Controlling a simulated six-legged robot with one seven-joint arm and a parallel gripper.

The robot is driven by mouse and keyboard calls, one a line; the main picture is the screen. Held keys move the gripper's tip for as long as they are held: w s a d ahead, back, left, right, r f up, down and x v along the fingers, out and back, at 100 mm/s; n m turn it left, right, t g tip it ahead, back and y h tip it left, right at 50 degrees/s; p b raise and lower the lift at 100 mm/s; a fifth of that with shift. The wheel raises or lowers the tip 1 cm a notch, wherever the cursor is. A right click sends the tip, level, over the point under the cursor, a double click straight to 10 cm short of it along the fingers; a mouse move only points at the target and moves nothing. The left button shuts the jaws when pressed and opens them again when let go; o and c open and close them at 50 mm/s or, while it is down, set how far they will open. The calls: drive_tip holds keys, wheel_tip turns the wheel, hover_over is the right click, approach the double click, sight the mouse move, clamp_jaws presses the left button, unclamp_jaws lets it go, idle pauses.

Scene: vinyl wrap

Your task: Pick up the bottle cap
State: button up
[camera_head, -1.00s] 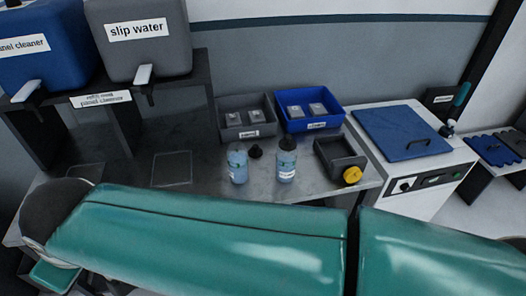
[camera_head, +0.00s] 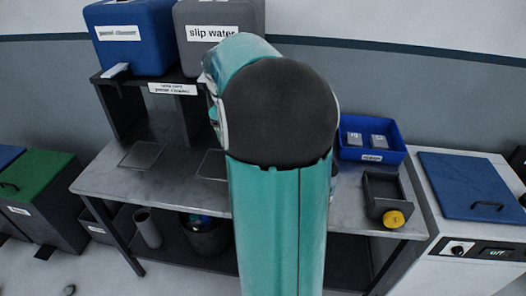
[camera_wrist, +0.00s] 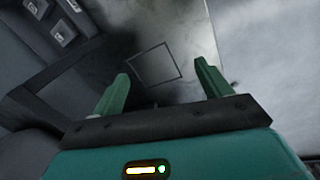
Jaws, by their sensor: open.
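No bottle cap can be made out in either view now. The part of the metal table (camera_head: 112,179) where a small dark cap stood between two bottles is hidden behind my arm in the head view. The bottles are hidden there too. My gripper (camera_wrist: 164,86) shows in the wrist view with its two green fingers wide apart and nothing held between them. A square outline (camera_wrist: 154,64) on a grey surface shows beyond the fingers. My gripper itself is not visible in the head view.
Blue (camera_head: 129,40) and grey (camera_head: 208,55) tanks sit on a rack behind. A white machine (camera_head: 464,207) with blue lid is at right.

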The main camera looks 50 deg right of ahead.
drive_tip(key=s+d+f+y, duration=0.1)
drive_tip(key=s+d+f, duration=0.3)
drive_tip(key=d, duration=0.4)
drive_tip(key=s+d+f, duration=0.3)
drive_tip(key=s+d, duration=0.1)
drive_tip(key=d, duration=0.3)
drive_tip(key=s+d+f+y, duration=0.1)
drive_tip(key=s+d+f, duration=0.3)
drive_tip(key=d, duration=0.4)
drive_tip(key=shift+g, duration=0.3)
wheel_tip(320, 180, down, 8)
drive_tip(key=shift+s, duration=0.15)
drive_tip(key=shift+f, duration=3.05)
drive_tip(key=c, duration=1.1)
drive_tip(key=shift+o, duration=0.2)
drive_tip(key=shift+r, duration=0.2)
